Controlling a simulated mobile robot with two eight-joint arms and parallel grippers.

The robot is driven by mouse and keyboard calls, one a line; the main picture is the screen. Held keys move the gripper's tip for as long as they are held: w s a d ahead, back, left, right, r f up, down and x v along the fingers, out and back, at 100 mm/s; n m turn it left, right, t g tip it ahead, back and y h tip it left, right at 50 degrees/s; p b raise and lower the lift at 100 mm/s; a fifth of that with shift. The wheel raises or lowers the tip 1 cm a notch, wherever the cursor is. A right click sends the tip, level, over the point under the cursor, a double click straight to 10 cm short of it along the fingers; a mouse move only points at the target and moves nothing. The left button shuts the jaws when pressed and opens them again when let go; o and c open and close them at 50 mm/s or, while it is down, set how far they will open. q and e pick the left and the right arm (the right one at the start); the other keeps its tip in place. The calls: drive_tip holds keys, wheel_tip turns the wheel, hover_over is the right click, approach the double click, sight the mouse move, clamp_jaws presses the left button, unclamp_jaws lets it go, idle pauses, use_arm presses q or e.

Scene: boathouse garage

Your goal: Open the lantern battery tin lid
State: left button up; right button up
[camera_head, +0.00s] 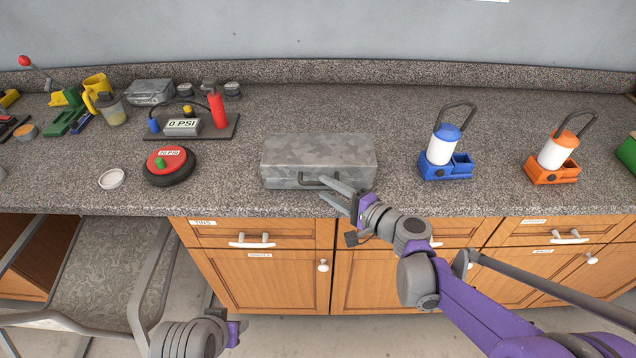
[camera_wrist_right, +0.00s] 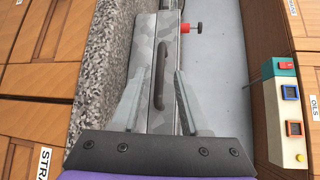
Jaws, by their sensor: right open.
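The lantern battery tin (camera_head: 335,150) is a grey, camouflage-patterned metal box on the counter, with its lid down. A dark bar handle (camera_head: 318,182) runs along its front. My right gripper (camera_head: 335,194) is open at the tin's front, by the right end of the handle. In the right wrist view, the two fingers (camera_wrist_right: 161,85) stand on either side of the handle (camera_wrist_right: 159,76), with gaps between; I cannot tell any contact. Part of my left wrist (camera_head: 234,334) shows at the bottom edge; its fingers cannot be made out.
A blue-based lantern (camera_head: 441,150) and an orange-based lantern (camera_head: 557,154) stand right of the tin. A red-topped round gauge (camera_head: 169,165) and a white dish (camera_head: 111,179) lie to its left. A pump board (camera_head: 183,127) stands behind them. A chair (camera_head: 100,270) is at front left.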

sight(318, 182)
drive_tip(key=shift+x, duration=2)
clamp_jaws()
